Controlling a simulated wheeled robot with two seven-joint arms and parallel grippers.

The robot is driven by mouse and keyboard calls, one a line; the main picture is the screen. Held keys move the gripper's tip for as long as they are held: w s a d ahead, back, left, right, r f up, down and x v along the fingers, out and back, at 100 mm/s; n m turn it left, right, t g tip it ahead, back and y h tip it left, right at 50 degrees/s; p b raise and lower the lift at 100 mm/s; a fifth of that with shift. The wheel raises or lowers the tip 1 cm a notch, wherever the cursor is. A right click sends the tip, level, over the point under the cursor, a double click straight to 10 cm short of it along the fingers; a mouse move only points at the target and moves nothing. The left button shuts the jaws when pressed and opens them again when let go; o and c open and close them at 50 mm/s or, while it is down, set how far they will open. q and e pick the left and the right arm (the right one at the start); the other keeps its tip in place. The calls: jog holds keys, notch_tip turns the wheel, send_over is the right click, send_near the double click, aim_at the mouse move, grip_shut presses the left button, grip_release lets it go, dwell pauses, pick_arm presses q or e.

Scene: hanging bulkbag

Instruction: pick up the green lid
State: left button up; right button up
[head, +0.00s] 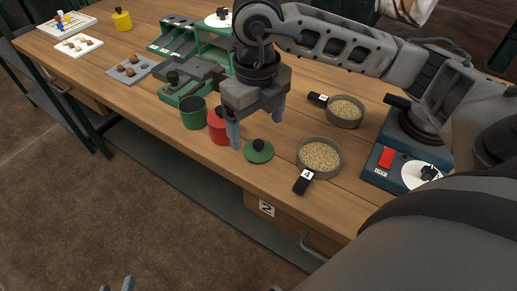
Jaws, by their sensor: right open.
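The green lid (259,155), a round disc with a dark knob, lies on the wooden table near its front edge. My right gripper (256,122) is open, pointing down just above and behind the lid in the picture. Its fingers look apart from the lid and hold nothing. A green cup (193,113) and a red cup (216,128) stand left of the lid, the red one partly hidden by a finger. My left gripper (115,286) shows only two separated fingertips at the bottom edge, far from the lid.
Two pans of grain, one near (320,157) and one farther (346,111), stand right of the lid. A scale with a red button (386,157) is at the right. A green-grey vise-like device (188,80) stands behind the cups. The table's front edge is close.

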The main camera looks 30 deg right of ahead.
aim_at(258, 141)
jog(key=shift+w+d+f, duration=0.1)
jog(key=shift+f, duration=1.4)
jog(key=shift+w+d+f, duration=0.1)
jog(key=shift+f, duration=1.35)
jog(key=c, duration=1.1)
